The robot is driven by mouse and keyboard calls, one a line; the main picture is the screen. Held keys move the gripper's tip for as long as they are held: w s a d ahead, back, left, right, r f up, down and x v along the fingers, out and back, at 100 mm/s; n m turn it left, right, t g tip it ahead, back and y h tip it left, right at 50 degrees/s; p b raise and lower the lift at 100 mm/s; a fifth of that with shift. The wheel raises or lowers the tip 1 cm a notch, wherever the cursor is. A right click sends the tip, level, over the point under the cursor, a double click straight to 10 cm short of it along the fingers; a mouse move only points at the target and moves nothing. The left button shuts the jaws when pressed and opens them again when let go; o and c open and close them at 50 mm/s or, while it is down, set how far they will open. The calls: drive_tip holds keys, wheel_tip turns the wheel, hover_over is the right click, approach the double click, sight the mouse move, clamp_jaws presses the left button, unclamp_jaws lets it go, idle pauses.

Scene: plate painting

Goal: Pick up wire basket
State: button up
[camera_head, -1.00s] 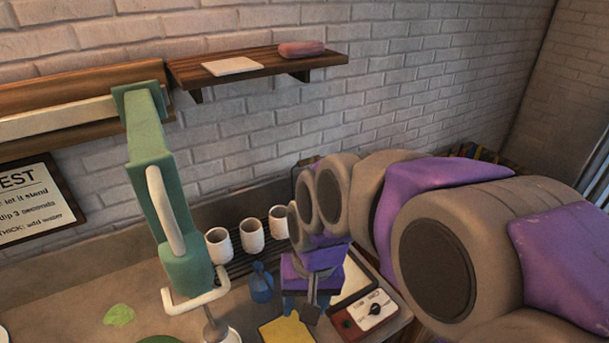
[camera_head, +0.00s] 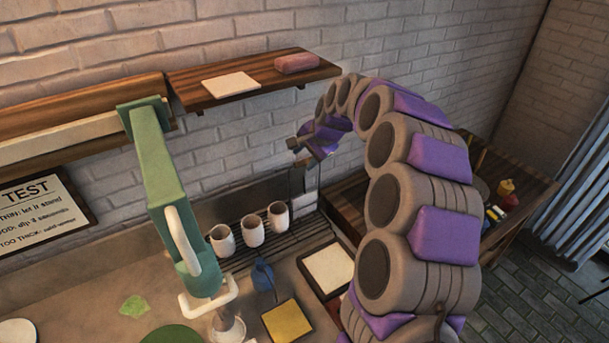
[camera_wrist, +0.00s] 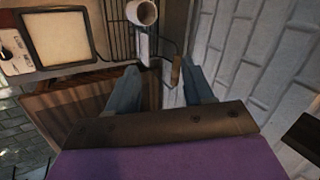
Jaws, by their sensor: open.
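I cannot make out a wire basket for sure. A dark wire rack (camera_head: 232,262) lies on the counter by the wall, with white cups beside or on it. It also shows at the top of the wrist view (camera_wrist: 119,32). My gripper (camera_head: 291,144) is raised near the wall, below the shelf's right end and above the counter's back corner. In the wrist view my gripper (camera_wrist: 160,82) has its two blue-grey fingers apart, with nothing held. A small brown upright piece (camera_wrist: 176,71) shows beyond the gap, near the right finger; whether it belongs to a basket is unclear.
A wooden shelf (camera_head: 225,96) with a white tile and a pink block is on the wall. A wooden side table (camera_head: 345,205) stands right of the counter. A green press-like device (camera_head: 160,180), yellow sponge-like square (camera_head: 287,320) and framed white panel (camera_head: 328,268) are nearby.

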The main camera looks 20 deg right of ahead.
drive_tip(key=w+d+m+t+p, duration=0.1)
drive_tip(key=w+d+m+p, duration=0.15)
drive_tip(key=w+d, duration=0.35)
drive_tip(key=h, duration=0.1)
approach(307, 160)
drive_tip(key=shift+m, duration=0.25)
drive_tip(key=x, duration=0.5)
drive_tip(key=shift+d+f+b, duration=0.15)
drive_tip(key=shift+f+b, duration=0.1)
drive_tip(key=shift+b, duration=0.05)
drive_tip(key=shift+w+f, duration=0.3)
drive_tip(key=shift+f, duration=0.05)
drive_tip(key=shift+w+f, duration=0.1)
drive_tip(key=shift+a+x, duration=0.15)
drive_tip(key=shift+x, duration=1.1)
drive_tip(key=shift+a+x, duration=0.1)
drive_tip(key=shift+x, duration=1.15)
drive_tip(key=shift+c, duration=0.2)
clamp_jaws()
